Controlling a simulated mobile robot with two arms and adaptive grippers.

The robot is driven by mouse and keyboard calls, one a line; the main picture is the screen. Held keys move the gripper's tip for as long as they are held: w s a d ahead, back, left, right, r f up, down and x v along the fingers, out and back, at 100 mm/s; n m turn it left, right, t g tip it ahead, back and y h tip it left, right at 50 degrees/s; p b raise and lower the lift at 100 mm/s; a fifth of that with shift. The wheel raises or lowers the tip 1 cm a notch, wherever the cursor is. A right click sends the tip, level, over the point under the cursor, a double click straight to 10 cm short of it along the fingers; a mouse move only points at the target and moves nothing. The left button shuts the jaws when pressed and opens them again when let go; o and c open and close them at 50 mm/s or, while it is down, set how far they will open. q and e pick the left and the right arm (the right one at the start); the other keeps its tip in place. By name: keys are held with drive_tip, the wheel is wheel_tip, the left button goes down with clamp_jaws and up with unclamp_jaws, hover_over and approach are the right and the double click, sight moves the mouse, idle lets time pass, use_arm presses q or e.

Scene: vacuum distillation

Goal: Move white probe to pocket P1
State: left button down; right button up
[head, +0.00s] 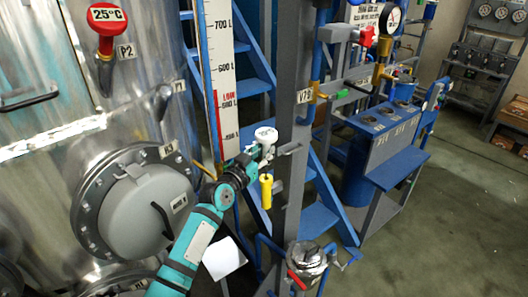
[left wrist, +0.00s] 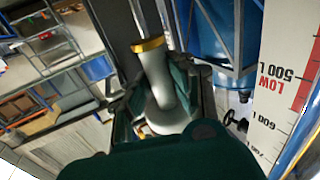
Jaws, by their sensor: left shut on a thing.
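My left gripper (head: 255,157) comes in from the left and is shut on the white probe (head: 266,136). The probe's rounded white head shows above the fingers, beside the grey post. In the left wrist view the gripper (left wrist: 162,92) has dark fingers on both sides of the probe (left wrist: 155,75), which is pale grey with a gold collar. My right gripper is not in view.
A yellow handle (head: 266,191) hangs just below the gripper by the grey post (head: 291,120). A red 25°C knob (head: 107,22) labelled P2 sits on the steel tank (head: 45,75). A level scale (head: 221,75) and blue stairs (head: 255,85) stand behind. Floor (head: 450,210) at right is clear.

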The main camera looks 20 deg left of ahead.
use_arm(q)
drive_tip(key=shift+r+p, duration=1.1)
drive_tip(key=shift+r, duration=0.35)
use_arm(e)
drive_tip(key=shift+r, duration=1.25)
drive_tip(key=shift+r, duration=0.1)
use_arm(q)
drive_tip(key=s+a+r+p, duration=0.1)
drive_tip(key=s+r+p, duration=0.2)
drive_tip(key=s+p, duration=0.2)
drive_tip(key=shift+s+a, duration=0.3)
drive_tip(key=shift+s, duration=0.1)
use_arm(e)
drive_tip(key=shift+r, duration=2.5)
